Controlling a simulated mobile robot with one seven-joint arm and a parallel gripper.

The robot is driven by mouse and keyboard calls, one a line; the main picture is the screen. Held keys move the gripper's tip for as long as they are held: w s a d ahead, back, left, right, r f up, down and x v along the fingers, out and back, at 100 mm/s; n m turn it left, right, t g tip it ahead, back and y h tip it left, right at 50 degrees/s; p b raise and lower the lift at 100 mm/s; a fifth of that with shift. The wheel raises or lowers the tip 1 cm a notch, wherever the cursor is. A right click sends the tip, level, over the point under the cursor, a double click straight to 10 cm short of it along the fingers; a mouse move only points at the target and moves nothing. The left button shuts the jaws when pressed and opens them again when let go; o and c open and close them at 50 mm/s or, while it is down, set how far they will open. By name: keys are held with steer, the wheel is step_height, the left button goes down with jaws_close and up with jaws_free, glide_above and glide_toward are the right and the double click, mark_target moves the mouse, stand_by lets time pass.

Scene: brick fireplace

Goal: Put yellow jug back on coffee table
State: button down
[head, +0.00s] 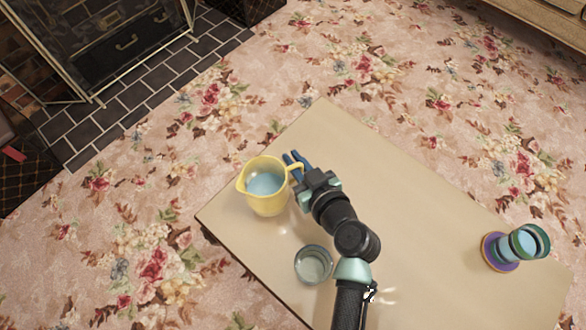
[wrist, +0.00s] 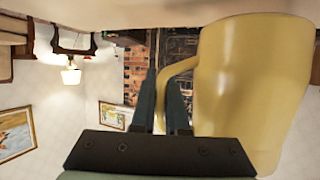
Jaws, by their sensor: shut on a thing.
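The yellow jug (head: 263,202) is upright over the left end of the beige coffee table (head: 400,200), with a pale blue surface inside it. My gripper (head: 294,160) is at the jug's right side, at its handle. In the wrist view, which is upside down, the jug (wrist: 255,75) fills the right part and its handle reaches between the two fingers of my gripper (wrist: 168,90). My gripper is shut on the handle. I cannot tell whether the jug's base touches the tabletop.
A clear glass (head: 313,264) stands on the table below the jug, left of my arm. Several coloured cups or rings (head: 523,242) sit at the table's right end. Middle and upper tabletop are clear. A flowered carpet (head: 140,240) surrounds it; a fireplace screen (head: 60,50) stands at upper left.

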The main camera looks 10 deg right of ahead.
steer(key=shift+w+f+b, duration=0.1)
steer(key=shift+f+b, duration=0.55)
steer(key=shift+f, duration=0.95)
steer(key=shift+f, duration=0.15)
steer(key=c, duration=0.9)
jaws_free()
steer(key=p+v, duration=0.2)
steer(key=v, duration=1)
